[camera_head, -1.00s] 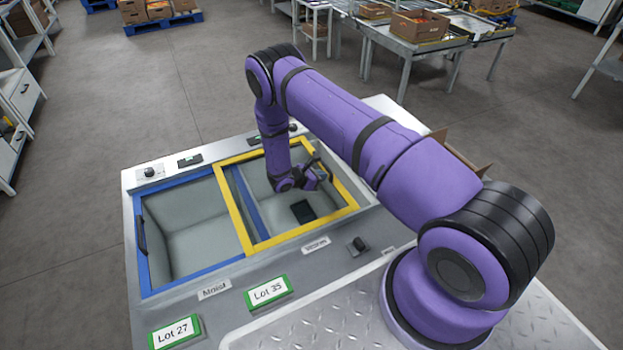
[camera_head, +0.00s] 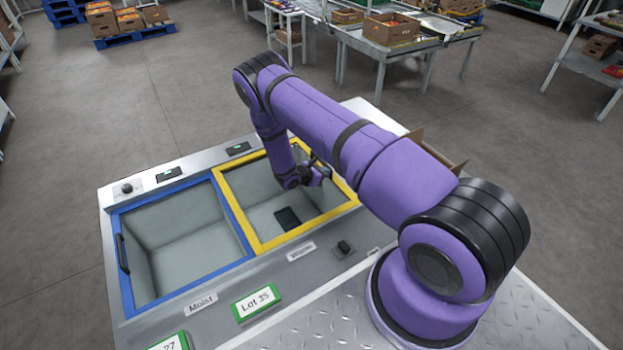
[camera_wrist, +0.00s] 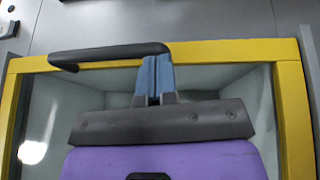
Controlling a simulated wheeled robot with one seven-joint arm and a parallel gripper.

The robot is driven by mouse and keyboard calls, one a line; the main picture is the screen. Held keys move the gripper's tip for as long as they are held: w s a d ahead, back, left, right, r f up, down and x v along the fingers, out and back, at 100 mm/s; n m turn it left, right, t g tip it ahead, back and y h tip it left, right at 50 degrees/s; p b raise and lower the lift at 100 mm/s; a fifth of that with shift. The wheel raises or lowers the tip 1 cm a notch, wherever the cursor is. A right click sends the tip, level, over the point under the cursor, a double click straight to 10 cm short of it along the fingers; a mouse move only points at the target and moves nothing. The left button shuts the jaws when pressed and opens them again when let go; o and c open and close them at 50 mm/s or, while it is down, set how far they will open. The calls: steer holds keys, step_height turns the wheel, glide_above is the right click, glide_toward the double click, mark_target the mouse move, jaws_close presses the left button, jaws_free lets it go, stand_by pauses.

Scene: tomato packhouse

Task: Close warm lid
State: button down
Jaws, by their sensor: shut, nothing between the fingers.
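The warm lid (camera_head: 306,228) is a clear pane in a yellow frame. It lies flat over the right-hand compartment, its left edge against the blue-framed lid (camera_head: 183,290). The "Warm" label (camera_head: 300,252) is on the panel in front. In the wrist view, the yellow frame (camera_wrist: 220,51) carries a dark bar handle (camera_wrist: 105,53) along one side. My gripper (camera_wrist: 154,68) is shut and empty, its fingers at one end of this handle, on the pane side. They seem to touch it. In the head view, my gripper (camera_head: 322,176) is low over the lid's far right part, and my arm hides some of the frame.
A dark rectangular thing (camera_head: 287,218) shows through the yellow-framed pane. The "Moist" label (camera_head: 201,304), a green-framed "Lot 35" card (camera_head: 256,302) and a black knob (camera_head: 343,247) are on the front panel. An open carton (camera_head: 438,150) stands behind my arm.

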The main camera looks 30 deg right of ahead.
steer(key=shift+d, duration=0.5)
steer(key=a, duration=0.4)
steer(key=shift+s+a+r, duration=0.15)
steer(key=shift+a+r, duration=0.2)
steer(key=shift+r, duration=0.05)
steer(key=v, duration=0.9)
steer(key=shift+a+r, duration=0.25)
steer(key=shift+a, duration=0.05)
